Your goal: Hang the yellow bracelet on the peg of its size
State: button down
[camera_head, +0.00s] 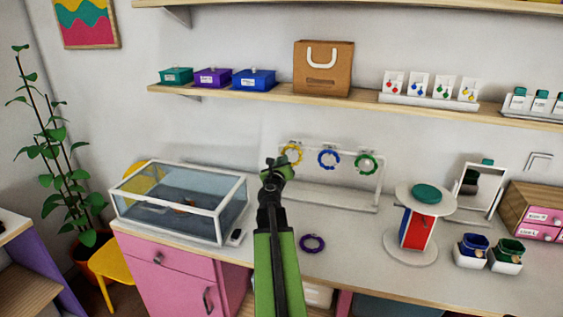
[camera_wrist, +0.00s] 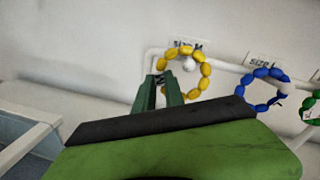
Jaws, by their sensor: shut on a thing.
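The yellow bracelet (camera_wrist: 205,69) is a ring of oval beads at the left end of the white rack; it also shows in the head view (camera_head: 298,150). My gripper (camera_wrist: 160,92) is shut on its left side, and it also shows in the head view (camera_head: 280,165). The white knob of a peg (camera_wrist: 188,64) shows inside the ring's opening, in its upper part. I cannot tell whether the ring is around the peg or in front of it. The size label (camera_wrist: 188,44) above is partly covered by the beads.
On the same rack (camera_head: 345,199), a blue bracelet (camera_head: 329,159) hangs in the middle and a green one (camera_head: 366,163) at right. A purple bracelet (camera_head: 312,244) lies on the counter. A glass case (camera_head: 180,200) stands left; a round stand (camera_head: 411,240) stands right.

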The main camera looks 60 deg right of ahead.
dwell(0.4)
jog(key=c, duration=1.3)
grip_release()
jog(key=shift+c, duration=0.2)
jog(key=v, duration=0.7)
jog(key=shift+a, duration=0.25)
